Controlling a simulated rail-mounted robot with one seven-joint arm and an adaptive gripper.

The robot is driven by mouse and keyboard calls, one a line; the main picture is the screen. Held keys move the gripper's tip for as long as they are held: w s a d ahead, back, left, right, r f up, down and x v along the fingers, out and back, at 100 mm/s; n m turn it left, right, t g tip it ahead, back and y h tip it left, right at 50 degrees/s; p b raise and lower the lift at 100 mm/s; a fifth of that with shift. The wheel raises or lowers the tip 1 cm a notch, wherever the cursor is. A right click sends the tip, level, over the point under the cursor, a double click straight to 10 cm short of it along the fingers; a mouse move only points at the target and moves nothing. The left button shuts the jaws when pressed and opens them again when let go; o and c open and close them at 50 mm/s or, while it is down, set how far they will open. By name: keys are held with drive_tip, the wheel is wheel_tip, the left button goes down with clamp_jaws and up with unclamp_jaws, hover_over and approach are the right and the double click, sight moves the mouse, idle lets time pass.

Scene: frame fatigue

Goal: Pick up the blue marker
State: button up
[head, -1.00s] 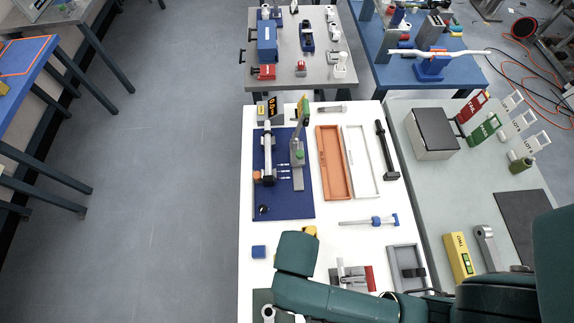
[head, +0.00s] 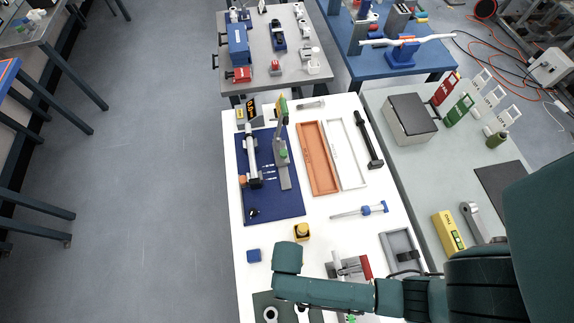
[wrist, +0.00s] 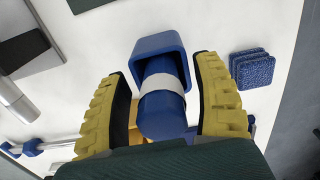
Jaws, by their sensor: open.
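The blue marker (wrist: 163,107) shows in the wrist view as a thick blue cylinder with a white band. Its far end is at or inside a square, open blue holder (wrist: 150,45); I cannot tell how deep it sits. My gripper (wrist: 163,72) is open, with one yellow-ribbed finger on each side of the marker. Small gaps seem to show between the marker and both fingers. In the head view, my dark green arm covers the marker, holder and fingers.
A blue textured pad stack (wrist: 252,69) lies close beside the right finger, and shows left of my arm in the head view (head: 254,255). A blue-handled tool (head: 372,209) and grey tray (head: 388,240) lie to the right.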

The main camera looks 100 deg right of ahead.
clamp_jaws()
idle(0.4)
wheel_tip(320, 180, up, 10)
drive_tip(key=shift+r, duration=0.1)
drive_tip(key=c, duration=0.8)
unclamp_jaws()
clamp_jaws()
